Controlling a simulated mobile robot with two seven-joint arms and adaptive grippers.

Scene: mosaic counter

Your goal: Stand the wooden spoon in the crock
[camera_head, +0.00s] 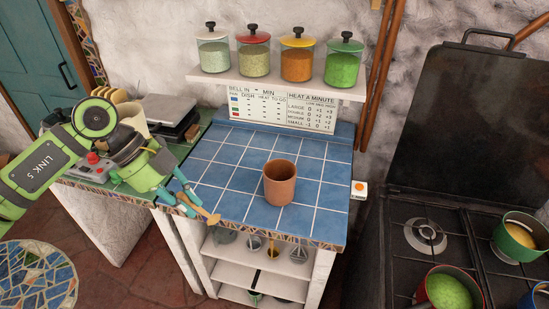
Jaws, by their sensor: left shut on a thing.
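The crock (279,184) is a plain terracotta-coloured pot. It stands upright on the blue tiled counter (228,178), right of its middle and near the front. My left gripper (186,198) is at the counter's front left corner, to the left of the crock and apart from it. It is shut on the wooden spoon (207,214). Part of the spoon sticks out from the fingers, slanting down to the right near the counter edge; the rest is hidden by the gripper. My right gripper is not in view.
A shelf (284,85) with several lidded jars hangs at the back, above a printed chart (266,108). A stove (430,235) with a green pot (518,238) and a red pot (447,289) stands to the right. The tiles between gripper and crock are clear.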

